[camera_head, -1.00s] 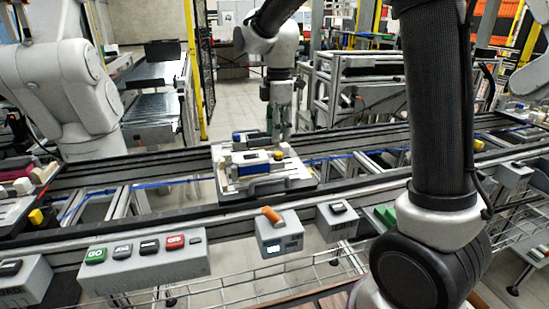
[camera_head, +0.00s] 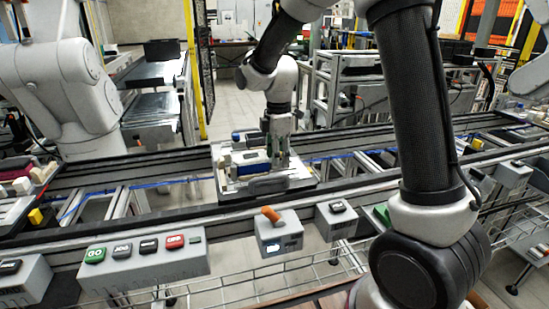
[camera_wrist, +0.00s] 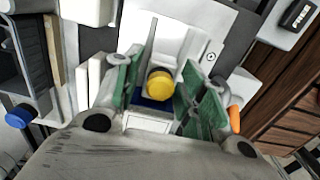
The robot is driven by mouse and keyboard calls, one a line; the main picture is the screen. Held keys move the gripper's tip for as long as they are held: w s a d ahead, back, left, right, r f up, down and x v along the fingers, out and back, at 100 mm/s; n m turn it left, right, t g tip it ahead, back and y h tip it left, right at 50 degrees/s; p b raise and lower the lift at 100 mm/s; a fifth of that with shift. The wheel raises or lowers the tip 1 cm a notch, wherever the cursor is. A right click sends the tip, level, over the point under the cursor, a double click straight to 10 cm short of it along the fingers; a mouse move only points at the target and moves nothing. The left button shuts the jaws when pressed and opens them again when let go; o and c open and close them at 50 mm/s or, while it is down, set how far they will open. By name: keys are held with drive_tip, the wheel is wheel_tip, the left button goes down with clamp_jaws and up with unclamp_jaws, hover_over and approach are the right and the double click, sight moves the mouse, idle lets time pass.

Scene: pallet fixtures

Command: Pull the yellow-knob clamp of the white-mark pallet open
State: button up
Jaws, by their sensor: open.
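The pallet (camera_head: 292,184) sits on the conveyor in the middle of the head view, a light plate with fixtures on it. A yellow knob (camera_wrist: 160,84) shows in the wrist view, between the green-padded fingers of my gripper (camera_wrist: 166,92). The fingers stand apart on both sides of the knob; I cannot tell whether they touch it. A dark blue part lies below the knob, and a white block is nearer the palm. In the head view my gripper (camera_head: 277,160) points down over the right part of the pallet and hides the knob.
A blue knob (camera_wrist: 20,117) shows at the left of the wrist view. Conveyor rails run left and right of the pallet.

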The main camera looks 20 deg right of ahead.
drive_tip(key=c, duration=0.8)
drive_tip(key=shift+d, duration=1.35)
drive_tip(key=o, duration=0.8)
drive_tip(key=shift+r, duration=0.1)
wheel_tip(320, 180, up, 8)
idle(0.3)
